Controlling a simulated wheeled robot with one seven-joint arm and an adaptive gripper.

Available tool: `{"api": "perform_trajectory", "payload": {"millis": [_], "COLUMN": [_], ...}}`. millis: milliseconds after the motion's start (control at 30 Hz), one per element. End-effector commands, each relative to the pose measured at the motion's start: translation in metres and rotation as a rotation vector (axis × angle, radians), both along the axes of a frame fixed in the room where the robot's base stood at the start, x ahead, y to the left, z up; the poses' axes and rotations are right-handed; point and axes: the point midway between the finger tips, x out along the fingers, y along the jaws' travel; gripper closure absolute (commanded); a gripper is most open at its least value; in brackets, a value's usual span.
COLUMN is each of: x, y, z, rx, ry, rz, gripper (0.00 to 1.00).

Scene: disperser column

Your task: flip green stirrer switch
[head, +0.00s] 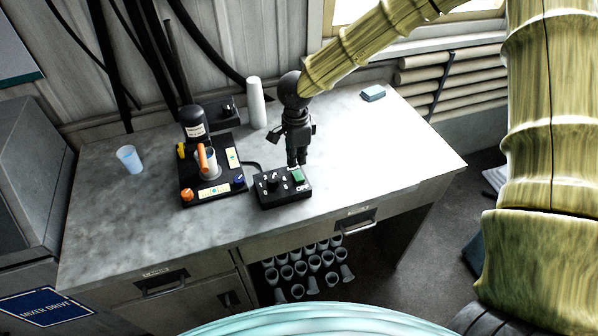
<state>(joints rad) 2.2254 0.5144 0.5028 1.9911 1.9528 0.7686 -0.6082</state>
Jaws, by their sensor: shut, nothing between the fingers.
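The green stirrer switch (298,176) is on the right part of the top of a small black control box (270,202) on the worktop. Whether the switch is up or down is too small to tell. My gripper (297,163) points down just above and behind the switch. Its fingers are shut and empty, with the tips very close to the green switch. I cannot tell whether they touch it. The stirrer stand (190,196), with a black motor (194,122) and a cup (209,163) with an orange part, stands left of the box.
The grey worktop (370,160) is clear to the right. A white cylinder (256,103) and a black box (224,112) stand behind. A translucent cup (129,158) is at the left, and a small blue-grey block (373,93) lies at the back right.

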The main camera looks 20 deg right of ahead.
Motion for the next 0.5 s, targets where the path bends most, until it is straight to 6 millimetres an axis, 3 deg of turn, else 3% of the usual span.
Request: {"api": "perform_trajectory", "payload": {"millis": [500], "x": [0.0], "y": [0.0], "z": [0.032], "rx": [0.001], "ry": [0.0], "rz": [-0.002], "gripper": [1.0]}}
